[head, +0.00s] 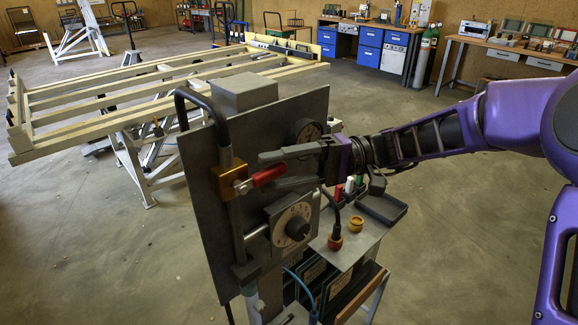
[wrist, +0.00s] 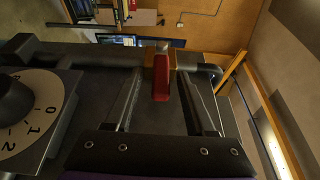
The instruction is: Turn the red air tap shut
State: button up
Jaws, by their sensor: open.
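The red tap handle (head: 268,175) juts out from a brass valve body (head: 229,180) on the upright pipe at the left of the grey panel. It points across the pipe, towards my gripper. My gripper (head: 262,171) is open, with one finger above the handle and one below it in the head view. In the wrist view the red handle (wrist: 161,80) lies between the two fingers of my gripper (wrist: 160,74), with a visible gap on each side. Part of the brass body (wrist: 161,61) shows behind the handle.
A numbered dial (head: 292,229) with a black knob sits below my gripper; it also shows in the wrist view (wrist: 28,112). A round gauge (head: 306,130) is close behind the fingers. A small shelf (head: 345,245) stands lower right. A slatted frame table (head: 100,95) is behind.

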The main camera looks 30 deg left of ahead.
jog(key=v, duration=1.7)
jog(key=shift+w, duration=0.15)
jog(key=shift+d, duration=0.15)
